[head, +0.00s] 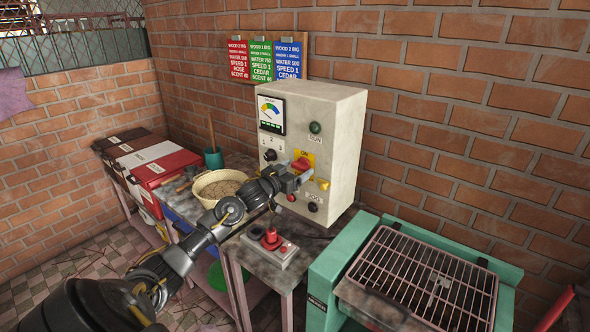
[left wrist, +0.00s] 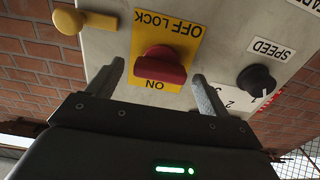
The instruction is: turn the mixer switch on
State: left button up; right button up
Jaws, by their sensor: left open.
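The red mixer switch (head: 301,163) sits on a yellow plate on the front of the pale grey control box (head: 345,140). In the left wrist view the red switch knob (left wrist: 160,68) shows upside down between the words OFF LOCK and ON. My left gripper (head: 303,180) is in front of the box at the switch. In the left wrist view its two open fingers (left wrist: 158,72) stand one on each side of the knob, with gaps; I cannot tell how deep they reach. My right gripper is not in view.
A black SPEED knob (left wrist: 256,80) and a yellow knob (left wrist: 68,20) flank the switch. A bowl of powder (head: 220,186) is behind the arm. A green grill-topped stand (head: 330,270) is at right.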

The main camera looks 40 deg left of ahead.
pick_arm(q)
jog(key=c, duration=1)
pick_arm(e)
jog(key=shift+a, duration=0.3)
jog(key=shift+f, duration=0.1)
pick_arm(q)
jog(key=m+b, duration=0.2)
jog(key=m, duration=0.3)
jog(key=shift+f, duration=0.1)
jog(key=m+b, duration=0.1)
jog(key=m, duration=0.2)
jog(key=shift+f+m+b, duration=0.1)
jog(key=shift+m+b, duration=0.2)
jog(key=shift+b, duration=0.1)
jog(key=m+b, duration=0.3)
jog(key=m, duration=0.2)
jog(key=shift+d, duration=0.1)
jog(key=shift+m+b, duration=1.6)
jog(key=shift+m, duration=0.5)
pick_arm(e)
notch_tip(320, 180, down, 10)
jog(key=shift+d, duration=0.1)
